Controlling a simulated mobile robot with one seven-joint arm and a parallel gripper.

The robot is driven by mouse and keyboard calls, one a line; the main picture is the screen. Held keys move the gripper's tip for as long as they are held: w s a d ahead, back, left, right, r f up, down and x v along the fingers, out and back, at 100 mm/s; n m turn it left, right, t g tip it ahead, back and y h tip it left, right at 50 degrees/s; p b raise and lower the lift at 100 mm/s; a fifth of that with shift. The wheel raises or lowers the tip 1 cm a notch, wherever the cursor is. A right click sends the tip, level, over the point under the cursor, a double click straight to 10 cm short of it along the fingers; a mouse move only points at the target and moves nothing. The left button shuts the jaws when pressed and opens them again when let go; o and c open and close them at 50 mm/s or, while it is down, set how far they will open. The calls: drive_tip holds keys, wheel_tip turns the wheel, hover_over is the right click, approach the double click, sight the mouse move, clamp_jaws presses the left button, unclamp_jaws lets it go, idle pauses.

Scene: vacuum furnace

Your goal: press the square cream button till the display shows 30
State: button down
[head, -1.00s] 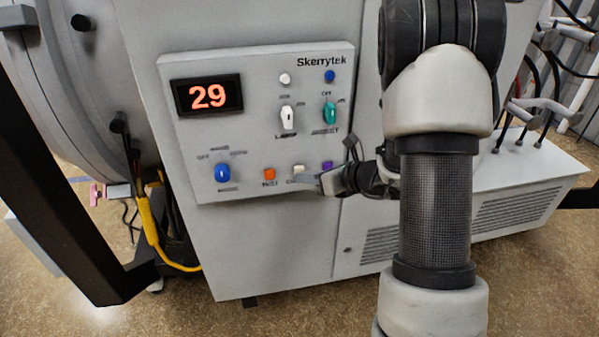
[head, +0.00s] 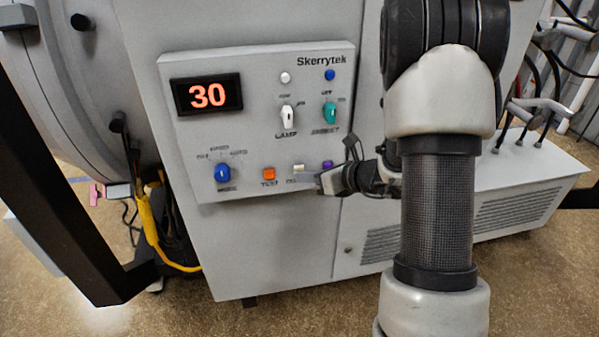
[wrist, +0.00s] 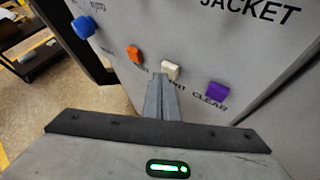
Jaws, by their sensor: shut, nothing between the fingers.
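The display (head: 208,95) on the control panel shows 30 in red-orange digits. The square cream button (wrist: 171,70) sits between an orange button (wrist: 135,54) and a purple button (wrist: 217,91) in the wrist view. In the head view the cream button (head: 299,168) shows small, just above my gripper. My gripper (wrist: 161,84) is shut and empty, with its fingertips at the lower edge of the cream button. I cannot tell whether the tips touch it. The gripper also shows from the side in the head view (head: 318,181).
The panel also carries a blue knob (head: 222,173), a white lamp switch (head: 288,117), a green jacket switch (head: 329,113), and white (head: 285,77) and blue (head: 330,75) round buttons. A yellow hose (head: 150,225) hangs at the left. Floor in front is clear.

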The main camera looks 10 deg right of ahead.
drive_tip(key=shift+s, duration=0.6)
drive_tip(key=shift+s+b, duration=0.65)
drive_tip(key=shift+s, duration=1.9)
drive_tip(key=s+a+r+n+g+y+p, duration=0.15)
drive_tip(key=s+a+r+n+g, duration=0.35)
drive_tip(key=s+a+r+n, duration=0.8)
drive_tip(key=s+d+r+n+h+p, duration=0.1)
drive_tip(key=s+d+r+n+h, duration=0.2)
drive_tip(key=n, duration=0.6)
drive_tip(key=s+d+r+n+h+p, duration=0.2)
drive_tip(key=s+d+r+n+h, duration=0.2)
drive_tip(key=d+n, duration=0.5)
drive_tip(key=s+h, duration=0.2)
drive_tip(key=s, duration=0.1)
drive_tip(key=shift+t, duration=0.4)
